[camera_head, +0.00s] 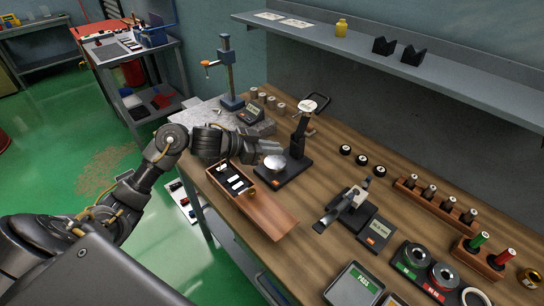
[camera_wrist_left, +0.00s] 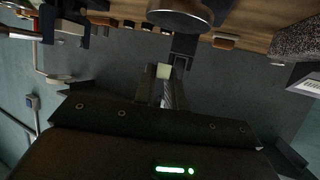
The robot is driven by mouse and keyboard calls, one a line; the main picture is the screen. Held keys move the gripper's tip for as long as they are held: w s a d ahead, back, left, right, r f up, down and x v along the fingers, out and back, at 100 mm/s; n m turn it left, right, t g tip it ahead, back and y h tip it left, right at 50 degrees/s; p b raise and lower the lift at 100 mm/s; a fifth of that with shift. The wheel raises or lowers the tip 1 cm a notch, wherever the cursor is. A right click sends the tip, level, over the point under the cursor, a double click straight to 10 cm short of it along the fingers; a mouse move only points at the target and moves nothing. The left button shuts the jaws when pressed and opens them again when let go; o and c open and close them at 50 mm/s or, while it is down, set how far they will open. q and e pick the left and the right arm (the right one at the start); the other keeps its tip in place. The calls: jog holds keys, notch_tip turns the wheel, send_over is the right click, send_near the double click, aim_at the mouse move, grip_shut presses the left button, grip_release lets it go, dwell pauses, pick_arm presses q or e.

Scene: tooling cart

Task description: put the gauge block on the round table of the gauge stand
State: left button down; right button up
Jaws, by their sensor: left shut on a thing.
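My left gripper (camera_head: 268,147) is shut on the gauge block, a small pale block (camera_wrist_left: 163,71) seen between the fingertips in the left wrist view. In the head view the block is too small to make out at the fingertips. The gauge stand (camera_head: 298,172) has a dark base, a dark column and a silver round table (camera_head: 273,162). My left gripper is just behind and above the round table. In the left wrist view the round table (camera_wrist_left: 180,14) shows at the top, close to the block, with a gap between them. My right gripper is not in view.
An open wooden case (camera_head: 268,217) with pale blocks lies left of the stand. A granite plate (camera_head: 262,128) with a blue-posted stand (camera_head: 228,75) is behind. Micrometer (camera_head: 342,205), small black-ringed parts (camera_head: 362,159) and ring gauges (camera_head: 415,256) are to the right. A shelf (camera_head: 420,65) hangs above.

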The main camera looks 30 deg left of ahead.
aim_at(273, 162)
pick_arm(q)
jog(key=shift+w+a+f, duration=0.1)
jog(key=shift+w+f, duration=0.2)
jog(key=shift+f, duration=0.1)
notch_tip(273, 162, down, 2)
jog(key=shift+f+p, duration=0.1)
jog(key=shift+p, duration=0.2)
jog(key=shift+f, duration=0.45)
jog(key=c, duration=1.5)
grip_release()
jog(key=shift+f, duration=0.15)
jog(key=shift+o, duration=0.2)
jog(key=shift+r, duration=0.25)
jog(key=shift+b+v, duration=0.75)
jog(key=shift+v, duration=5.2)
